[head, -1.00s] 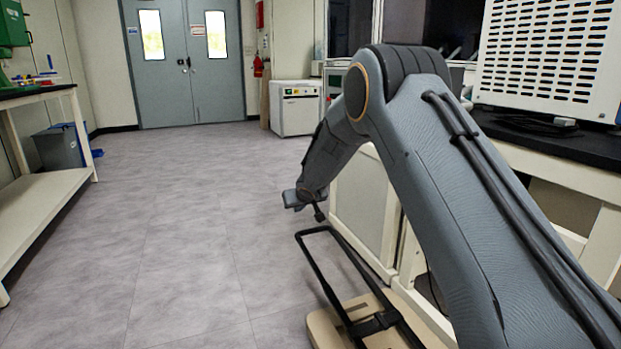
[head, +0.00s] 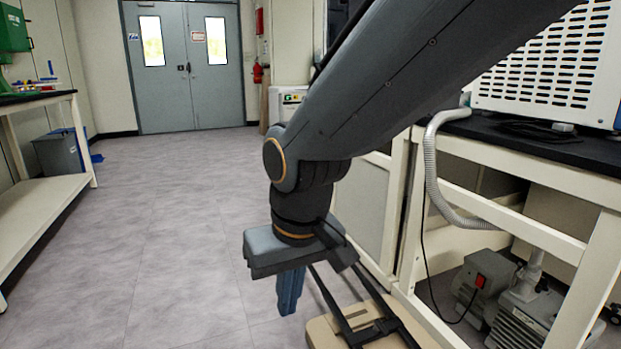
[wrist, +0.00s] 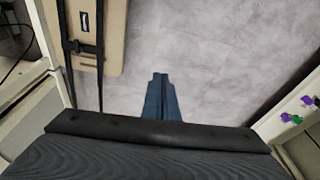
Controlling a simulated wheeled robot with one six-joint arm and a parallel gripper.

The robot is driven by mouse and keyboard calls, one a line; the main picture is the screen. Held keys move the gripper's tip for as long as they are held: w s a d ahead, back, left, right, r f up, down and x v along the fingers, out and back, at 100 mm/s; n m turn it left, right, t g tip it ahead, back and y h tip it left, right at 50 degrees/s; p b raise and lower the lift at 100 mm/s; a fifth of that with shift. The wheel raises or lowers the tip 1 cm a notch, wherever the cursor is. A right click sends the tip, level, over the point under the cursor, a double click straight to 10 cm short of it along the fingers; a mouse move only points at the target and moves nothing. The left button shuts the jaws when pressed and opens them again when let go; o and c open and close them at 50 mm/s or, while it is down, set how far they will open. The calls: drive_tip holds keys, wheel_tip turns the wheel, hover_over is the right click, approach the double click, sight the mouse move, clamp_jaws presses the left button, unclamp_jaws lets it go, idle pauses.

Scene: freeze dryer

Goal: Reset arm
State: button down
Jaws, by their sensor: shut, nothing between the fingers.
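My gripper (head: 289,292) hangs at the end of my arm in the head view, pointing down above the floor. Its blue-grey fingers are together with nothing between them. In the wrist view the shut fingertips (wrist: 160,78) show at the middle against the bare grey floor. My arm crosses the upper right of the head view and bends down at the wrist.
A white bench (head: 590,180) on the right bears a white vented machine (head: 545,60); a pump (head: 520,310) with a grey hose stands below. A shelf bench (head: 40,205) and grey bin (head: 58,152) are at left. The middle floor (head: 170,220) is clear, up to grey double doors (head: 190,95).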

drive_tip(key=s+d+g, duration=0.2)
drive_tip(key=s, duration=1.1)
drive_tip(key=d+r+m+p, duration=0.2)
drive_tip(key=d+r+p, duration=0.8)
drive_tip(key=p, duration=0.8)
drive_tip(key=d+r+m+h+p, duration=0.1)
drive_tip(key=d+r+m+p, duration=0.2)
drive_tip(key=d+r+p, duration=0.8)
wheel_tip(320, 180, up, 6)
drive_tip(key=w+p, duration=0.1)
drive_tip(key=p, duration=0.7)
drive_tip(key=shift+r+m, duration=0.15)
drive_tip(key=shift+m, duration=0.15)
drive_tip(key=shift+a, duration=0.1)
